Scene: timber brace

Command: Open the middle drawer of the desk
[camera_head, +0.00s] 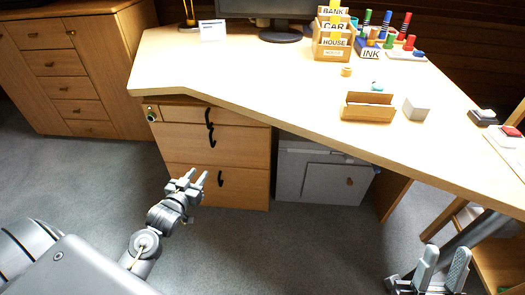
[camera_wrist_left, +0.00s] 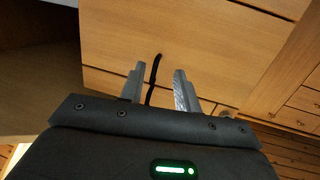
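The desk's wooden drawer unit stands under the left end of the desktop, with drawers stacked one above another. The middle drawer (camera_head: 182,144) looks shut, with a dark curved handle (camera_head: 211,137) on its front. My left gripper (camera_head: 196,178) is open and empty, in front of the unit and overlapping the bottom drawer (camera_head: 240,188) in the head view. In the left wrist view, its parted fingers (camera_wrist_left: 158,86) point at a drawer front, and a dark handle (camera_wrist_left: 154,72) shows between them, not gripped. My right gripper (camera_head: 443,268) is open and empty at the lower right.
The desktop (camera_head: 290,95) overhangs the drawers and holds a letter box, stamps, a wooden card holder (camera_head: 368,107) and a monitor base. A grey cabinet (camera_head: 322,178) stands right of the drawers. Another wooden cabinet (camera_head: 70,70) is at the left. The carpet before the drawers is clear.

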